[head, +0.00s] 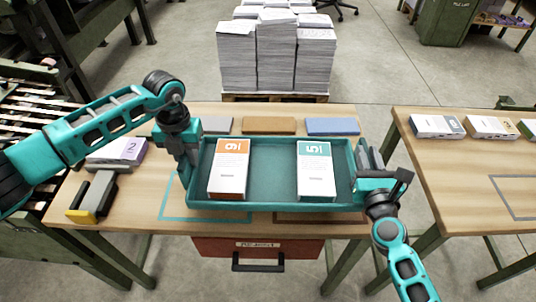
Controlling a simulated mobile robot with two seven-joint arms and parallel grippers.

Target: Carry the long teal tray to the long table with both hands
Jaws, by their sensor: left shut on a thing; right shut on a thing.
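The long teal tray (270,203) is over the wooden table in front of me in the head view. Two white stacks lie in it: one with an orange top label (229,170) on the left, one with a teal label (316,170) on the right. My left gripper (186,175) is shut on the tray's left end. My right gripper (368,180) is shut on its right end. The fingertips are partly hidden by the gripper bodies. I cannot tell whether the tray touches the table top. A second wooden table (470,170), perhaps the long table, stands at the right.
Grey, brown and blue blocks (332,126) lie behind the tray. A purple-and-white stack (122,152) and a grey-yellow tool (95,197) lie at left. White stacks (437,126) line the right table's back edge. A gap separates the tables. A paper pallet (276,58) stands behind.

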